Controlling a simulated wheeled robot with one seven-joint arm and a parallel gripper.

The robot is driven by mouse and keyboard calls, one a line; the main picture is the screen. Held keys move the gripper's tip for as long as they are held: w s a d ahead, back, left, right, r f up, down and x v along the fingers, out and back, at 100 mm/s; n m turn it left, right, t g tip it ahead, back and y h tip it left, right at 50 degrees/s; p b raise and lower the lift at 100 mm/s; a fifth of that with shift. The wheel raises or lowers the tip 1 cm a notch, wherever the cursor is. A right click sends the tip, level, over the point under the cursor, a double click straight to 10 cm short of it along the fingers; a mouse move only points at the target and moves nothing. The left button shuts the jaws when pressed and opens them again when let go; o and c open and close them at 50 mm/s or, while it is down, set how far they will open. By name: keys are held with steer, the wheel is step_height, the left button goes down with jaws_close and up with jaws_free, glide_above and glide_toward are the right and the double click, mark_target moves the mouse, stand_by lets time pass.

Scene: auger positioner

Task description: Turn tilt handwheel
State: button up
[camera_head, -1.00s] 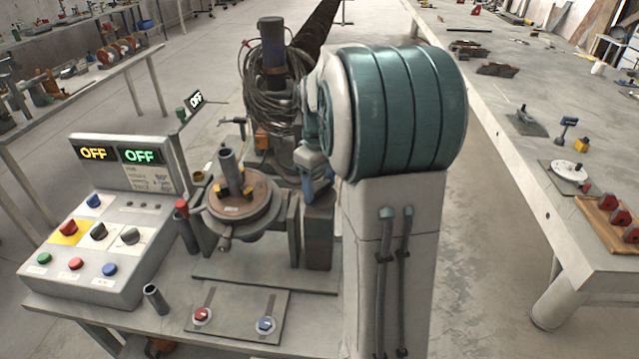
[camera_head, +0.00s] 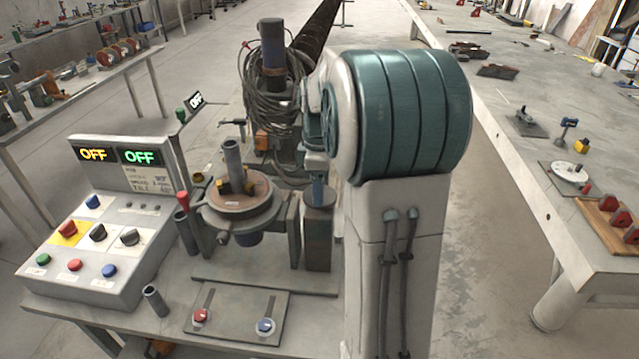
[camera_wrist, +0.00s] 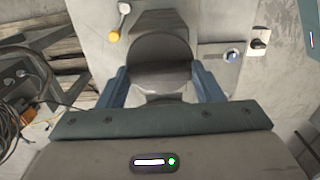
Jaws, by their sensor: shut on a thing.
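The tilt positioner stands on the near bench, with a round brown-topped table (camera_head: 238,192) carrying an upright grey pipe (camera_head: 233,158). A dark grey post (camera_head: 318,240) stands at its right side. My gripper (camera_head: 318,190) reaches down to the top of this post, mostly hidden by my arm. In the wrist view, the two blue fingers of my gripper (camera_wrist: 160,87) flank a dark rounded part (camera_wrist: 160,70), and the gripper is shut on it. This seems to be the tilt handwheel; its full shape and the finger contact are hidden.
A control box (camera_head: 95,235) with coloured buttons and two OFF displays stands left. A plate (camera_head: 237,315) with a red and a blue knob lies in front. Coiled cable (camera_head: 272,95) hangs behind the positioner. A long bench (camera_head: 520,150) runs along the right.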

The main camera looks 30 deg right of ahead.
steer(key=shift+r, duration=0.1)
steer(key=o, duration=1)
step_height(320, 180, up, 14)
steer(key=shift+f, duration=0.15)
stand_by(0.3)
steer(key=s+a+f+m+t, duration=0.1)
steer(key=s+a+f+m, duration=0.2)
steer(key=s, duration=0.3)
steer(key=s+a+f+m+t, duration=0.1)
steer(key=s+a+f+m, duration=0.3)
steer(key=s+a+f, duration=0.1)
steer(key=s+a+f+m+t, duration=0.1)
steer(key=s+a+f+m, duration=0.3)
steer(key=s, duration=0.4)
steer(key=shift+s+a+f, duration=0.1)
steer(key=shift+a+f, duration=0.2)
steer(key=shift+a, duration=0.2)
steer(key=shift+s+a+f, duration=0.1)
steer(key=shift+a+f, duration=0.15)
steer(key=shift+a, duration=0.25)
